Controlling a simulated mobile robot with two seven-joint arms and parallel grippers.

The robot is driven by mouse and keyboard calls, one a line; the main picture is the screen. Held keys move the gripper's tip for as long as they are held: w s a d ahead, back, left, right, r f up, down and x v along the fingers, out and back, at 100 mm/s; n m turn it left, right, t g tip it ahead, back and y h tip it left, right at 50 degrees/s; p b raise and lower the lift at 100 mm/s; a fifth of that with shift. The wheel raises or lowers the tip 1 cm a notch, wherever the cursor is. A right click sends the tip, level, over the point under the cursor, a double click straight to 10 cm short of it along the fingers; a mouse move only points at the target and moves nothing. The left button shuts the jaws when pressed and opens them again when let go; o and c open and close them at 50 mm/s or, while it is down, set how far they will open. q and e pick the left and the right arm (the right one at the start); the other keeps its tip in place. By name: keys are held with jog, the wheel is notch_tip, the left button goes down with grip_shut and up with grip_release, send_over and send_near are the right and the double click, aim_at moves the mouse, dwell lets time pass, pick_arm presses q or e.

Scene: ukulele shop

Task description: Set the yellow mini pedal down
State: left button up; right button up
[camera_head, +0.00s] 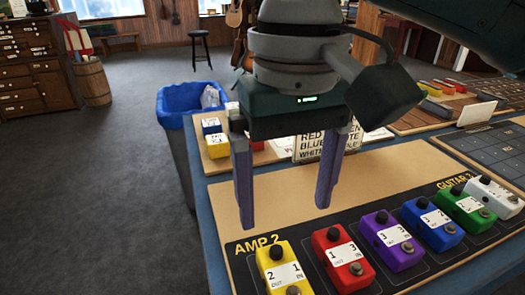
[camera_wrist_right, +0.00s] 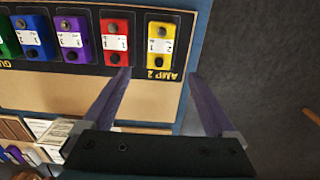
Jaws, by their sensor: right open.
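My right gripper (camera_head: 285,215) is open and empty, its two purple fingers pointing down above the tan pedal board (camera_head: 385,172). The yellow mini pedal (camera_head: 284,272) sits upright on the board's black strip, by the "AMP 2" label, at the left end of the row. It is apart from the fingers, nearer the front edge of the board. In the right wrist view, the yellow pedal (camera_wrist_right: 159,40) lies beyond the open fingertips (camera_wrist_right: 160,73), with the red pedal (camera_wrist_right: 115,42) beside it. My left gripper is not in view.
Red (camera_head: 342,260), purple (camera_head: 393,240), blue (camera_head: 432,223), green (camera_head: 468,209) and white (camera_head: 494,196) pedals continue the row. Another yellow pedal (camera_head: 217,146) stands behind, near a sign (camera_head: 322,143). A blue-lined bin (camera_head: 185,103) stands left of the table. Bare board lies behind the row.

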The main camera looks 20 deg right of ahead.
jog(key=s+a+f+n+t+y, duration=0.1)
jog(key=s+a+f+n+y, duration=0.2)
jog(key=s+a+f+y, duration=0.25)
jog(key=s+d+f+t+h, duration=0.1)
jog(key=s+d+h, duration=0.1)
jog(key=s+d, duration=0.3)
jog(key=s+d+f+m+t+h, duration=0.1)
jog(key=s+d+h, duration=0.2)
jog(key=s+d, duration=0.3)
jog(key=d, duration=0.2)
jog(key=shift+d+f+t, duration=0.25)
jog(key=shift+d+t, duration=0.05)
jog(key=shift+d, duration=0.05)
notch_tip(320, 180, up, 53)
jog(key=p, duration=5.2)
jog(key=shift+f+p, duration=0.2)
jog(key=shift+p, duration=0.1)
